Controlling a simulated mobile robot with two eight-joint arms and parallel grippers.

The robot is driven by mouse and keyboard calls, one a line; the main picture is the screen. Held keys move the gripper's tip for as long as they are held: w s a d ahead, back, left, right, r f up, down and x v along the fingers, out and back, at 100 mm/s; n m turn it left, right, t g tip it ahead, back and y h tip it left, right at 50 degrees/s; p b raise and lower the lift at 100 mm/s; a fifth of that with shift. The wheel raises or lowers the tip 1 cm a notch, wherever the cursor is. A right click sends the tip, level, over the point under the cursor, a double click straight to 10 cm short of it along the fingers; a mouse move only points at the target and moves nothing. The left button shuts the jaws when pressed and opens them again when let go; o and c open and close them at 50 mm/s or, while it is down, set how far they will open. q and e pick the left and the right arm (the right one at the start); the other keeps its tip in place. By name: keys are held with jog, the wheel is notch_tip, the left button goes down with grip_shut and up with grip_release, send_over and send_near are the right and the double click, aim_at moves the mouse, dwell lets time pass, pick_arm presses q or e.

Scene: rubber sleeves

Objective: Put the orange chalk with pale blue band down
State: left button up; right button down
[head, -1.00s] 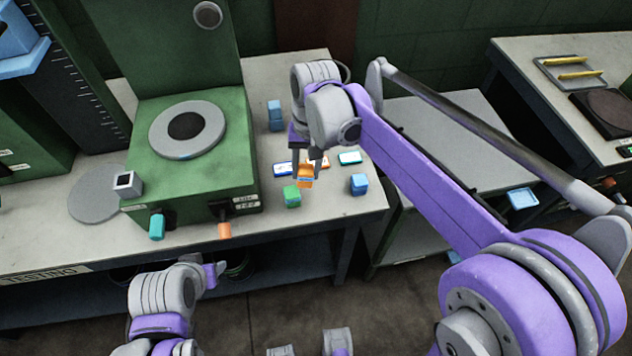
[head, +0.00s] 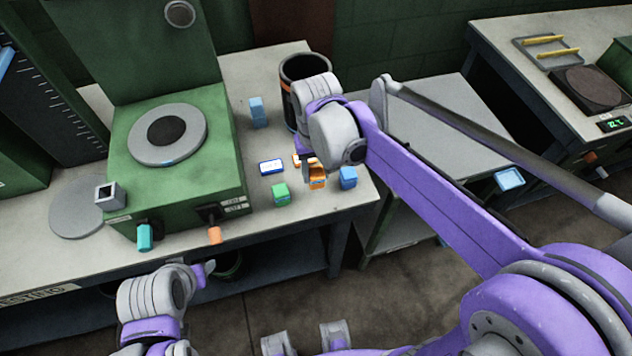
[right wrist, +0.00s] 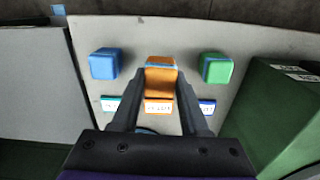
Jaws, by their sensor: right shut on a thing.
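The orange chalk with pale blue band (right wrist: 160,80) is between the fingers of my right gripper (right wrist: 160,92) in the right wrist view. It also shows in the head view (head: 317,180), where my right gripper (head: 316,172) is shut on it from above. The chalk is between a green block (head: 280,194) and a blue block (head: 348,177). An orange-edged label (right wrist: 158,107) lies just below it in the wrist view. I cannot tell whether its base touches the table. My left arm shows at lower left; its fingers cannot be made out.
A blue-edged label (head: 272,167) and a teal-edged label (right wrist: 110,104) flank the orange one. A pale blue block (head: 258,112) and dark pot (head: 297,75) stand behind. The green machine (head: 175,180) is to the left. The table's (head: 290,230) front edge is close.

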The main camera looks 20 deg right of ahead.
aim_at(316, 182)
jog(key=shift+f, duration=2.1)
jog(key=shift+c, duration=2)
grip_release()
jog(key=shift+f, duration=0.15)
jog(key=r, duration=1)
jog(key=shift+d+r, duration=0.15)
jog(key=shift+d, duration=0.2)
jog(key=shift+s+d+r, duration=0.1)
jog(key=shift+s, duration=0.05)
jog(key=s+d+f+t, duration=0.2)
jog(key=s+f, duration=0.3)
jog(key=s, duration=0.2)
jog(key=s+d+f+t, duration=0.3)
jog(key=s+f, duration=0.2)
jog(key=s, duration=0.1)
jog(key=shift+s+d, duration=0.35)
